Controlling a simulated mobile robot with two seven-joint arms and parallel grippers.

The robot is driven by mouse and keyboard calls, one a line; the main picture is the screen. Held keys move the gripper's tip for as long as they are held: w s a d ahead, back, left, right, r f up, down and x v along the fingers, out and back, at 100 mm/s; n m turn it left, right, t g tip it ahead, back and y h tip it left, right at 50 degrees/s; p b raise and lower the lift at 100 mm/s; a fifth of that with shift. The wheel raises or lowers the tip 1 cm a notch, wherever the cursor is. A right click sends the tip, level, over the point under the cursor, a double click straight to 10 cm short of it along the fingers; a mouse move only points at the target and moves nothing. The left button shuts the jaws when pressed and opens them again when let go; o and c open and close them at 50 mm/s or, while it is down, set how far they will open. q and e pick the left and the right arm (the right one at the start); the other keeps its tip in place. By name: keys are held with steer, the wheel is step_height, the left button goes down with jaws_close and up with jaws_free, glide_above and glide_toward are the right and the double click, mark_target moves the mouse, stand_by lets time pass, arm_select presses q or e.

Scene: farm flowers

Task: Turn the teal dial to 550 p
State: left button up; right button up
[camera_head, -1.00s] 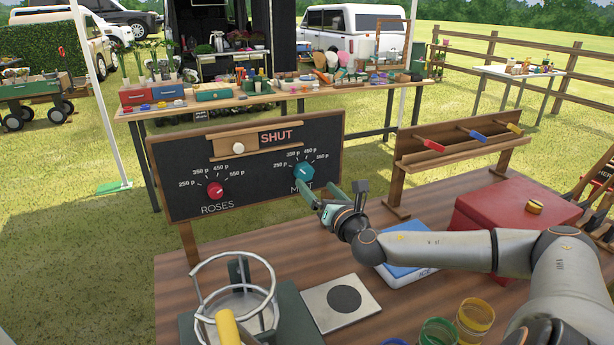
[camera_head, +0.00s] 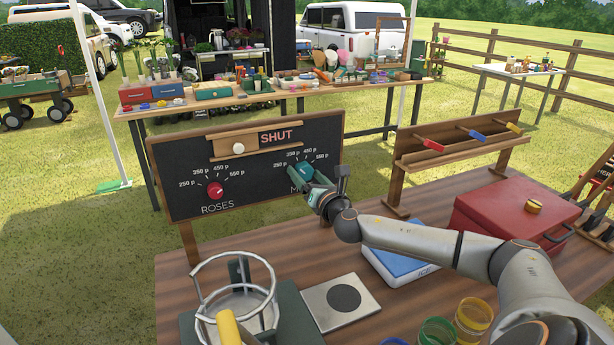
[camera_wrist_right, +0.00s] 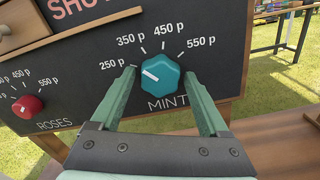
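The teal dial (camera_head: 304,171) is on the right half of a dark chalkboard (camera_head: 258,186), above the word MINT. In the right wrist view, the teal dial (camera_wrist_right: 160,79) has a white mark pointing up-left, toward 250 p. Labels 250 p, 350 p, 450 p and 550 p run around it from left to right. My right gripper (camera_wrist_right: 159,76) is open, with one green finger on each side of the dial; I cannot tell whether they touch it. In the head view, my right gripper (camera_head: 306,180) partly covers the dial and MINT. My left gripper is not in view.
A red dial (camera_head: 215,189) labelled ROSES is left on the board, below a SHUT sign (camera_head: 282,136). A wire ring holder (camera_head: 233,300) stands front left.

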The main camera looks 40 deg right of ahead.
steer(key=c, duration=1.1)
